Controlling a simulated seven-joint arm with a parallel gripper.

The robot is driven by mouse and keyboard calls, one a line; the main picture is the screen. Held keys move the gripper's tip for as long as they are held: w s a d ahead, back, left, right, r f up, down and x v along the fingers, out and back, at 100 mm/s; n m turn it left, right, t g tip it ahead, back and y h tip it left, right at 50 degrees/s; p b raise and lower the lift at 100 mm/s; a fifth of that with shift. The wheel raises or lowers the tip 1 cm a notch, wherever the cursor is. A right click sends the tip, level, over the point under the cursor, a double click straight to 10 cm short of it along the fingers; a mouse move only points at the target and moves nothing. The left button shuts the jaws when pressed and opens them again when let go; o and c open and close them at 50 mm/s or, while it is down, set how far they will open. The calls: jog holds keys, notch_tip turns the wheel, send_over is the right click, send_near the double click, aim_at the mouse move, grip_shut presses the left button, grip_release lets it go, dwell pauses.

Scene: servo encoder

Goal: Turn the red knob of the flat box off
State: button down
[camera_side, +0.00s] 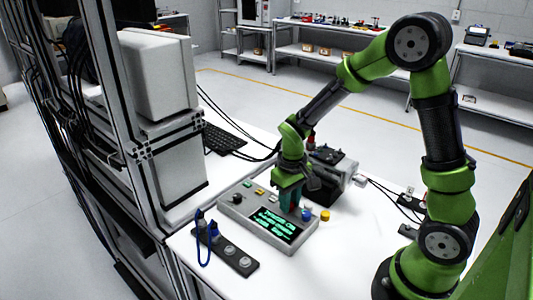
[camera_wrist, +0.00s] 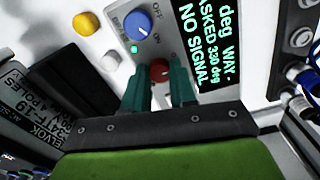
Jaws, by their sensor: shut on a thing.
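The flat box (camera_side: 235,212) is a light grey panel on the white table, with a dark screen (camera_side: 275,224) of green text. In the wrist view the screen (camera_wrist: 210,45) reads "NO SIGNAL" and "ASKED 330 deg". The red knob (camera_wrist: 159,69) sits on the panel beside the screen. My gripper (camera_wrist: 159,80) has its two green fingers on either side of the red knob, shut on it. A blue knob (camera_wrist: 137,25) with an "OFF" label is close by. In the side view my gripper (camera_side: 294,203) points down at the box's far right end and mostly hides the red knob.
A yellow knob (camera_side: 325,215) stands on the table beside the box. A dark strip with blue cables (camera_side: 233,254) lies in front. A black device (camera_side: 333,170) is behind my gripper, and a keyboard (camera_side: 222,139) lies farther back.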

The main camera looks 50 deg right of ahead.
jog(key=c, duration=0.9)
grip_release()
notch_tip(320, 180, up, 17)
jog(key=s+a+r+m+t+y, duration=0.1)
jog(key=s+a+t, duration=0.4)
jog(key=s, duration=0.5)
notch_tip(320, 180, up, 2)
jog(key=shift+s+a+m+t+y, duration=0.3)
jog(key=shift+s+m+t+y, duration=0.15)
jog(key=shift+t, duration=0.65)
